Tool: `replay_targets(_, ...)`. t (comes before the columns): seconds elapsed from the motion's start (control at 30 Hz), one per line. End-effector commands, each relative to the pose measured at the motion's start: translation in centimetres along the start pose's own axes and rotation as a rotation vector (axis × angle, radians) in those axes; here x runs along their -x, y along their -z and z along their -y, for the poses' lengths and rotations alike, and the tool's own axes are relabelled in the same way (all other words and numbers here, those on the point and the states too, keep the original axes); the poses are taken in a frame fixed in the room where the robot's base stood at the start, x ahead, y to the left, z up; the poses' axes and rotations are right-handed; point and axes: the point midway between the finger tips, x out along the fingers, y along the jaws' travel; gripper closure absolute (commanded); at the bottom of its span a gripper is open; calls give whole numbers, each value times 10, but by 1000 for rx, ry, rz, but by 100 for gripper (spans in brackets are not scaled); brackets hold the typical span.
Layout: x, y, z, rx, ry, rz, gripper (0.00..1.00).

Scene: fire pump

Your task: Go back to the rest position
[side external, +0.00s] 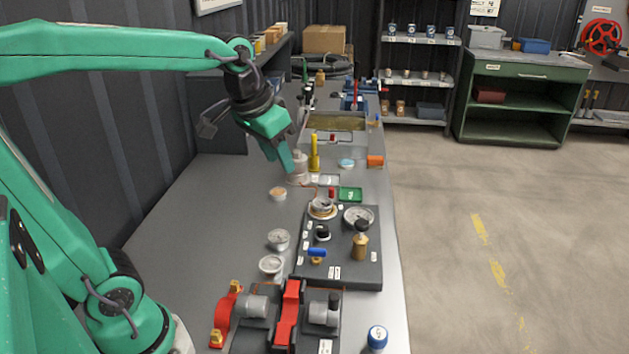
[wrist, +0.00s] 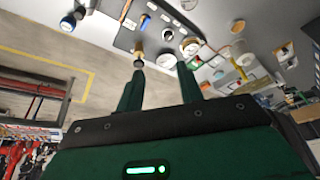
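My gripper (side external: 284,163) hangs over the grey bench, tilted downward, just left of a grey cylinder (side external: 298,170). In the side view I cannot tell whether it touches that cylinder. In the wrist view my gripper (wrist: 160,70) has two dark green fingers spread apart, with nothing visibly held between them. My arm is bent, with its forearm raised above the left side of the bench.
The grey bench (side external: 180,220) carries a dark panel (side external: 345,273) with gauges and a brass valve (side external: 360,240). A red-and-grey fixture (side external: 289,315) and a blue-capped bottle (side external: 377,338) stand in front. A yellow bottle (side external: 314,153) stands near the gripper. The bench's left part is clear.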

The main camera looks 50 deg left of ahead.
Motion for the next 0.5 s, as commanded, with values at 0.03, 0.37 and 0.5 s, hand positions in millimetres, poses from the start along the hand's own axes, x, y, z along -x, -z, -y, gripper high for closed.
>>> replay_targets(0.03, 3, -11, -3, -6, -3, -14, 63)
replay_targets(0.37, 6, -75, -14, -33, -18, -90, 63)
replay_targets(0.5, 3, -96, -16, -40, -24, -114, 63)
